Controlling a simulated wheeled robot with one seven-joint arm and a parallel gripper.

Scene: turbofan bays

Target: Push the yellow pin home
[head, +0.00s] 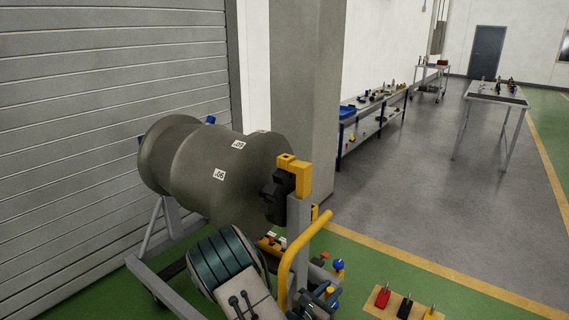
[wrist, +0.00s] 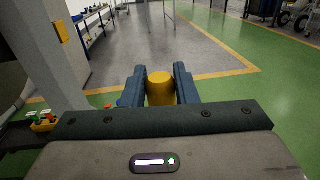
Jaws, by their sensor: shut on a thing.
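In the wrist view my gripper (wrist: 160,90) has its two dark blue fingers on either side of a yellow pin (wrist: 160,87). The fingers are closed on it. Only the pin's rounded upper end and part of its side show; its lower part is hidden behind the gripper body. I cannot tell from this view how deep it sits or what it sits in.
A large grey engine body (head: 225,170) rests on a stand at centre left. A grey post with a yellow bracket (head: 298,175) and a curved yellow rail (head: 300,256) stand before it. A tan board (head: 378,312) holds red, black and yellow pieces. Open floor (head: 420,180) lies beyond.

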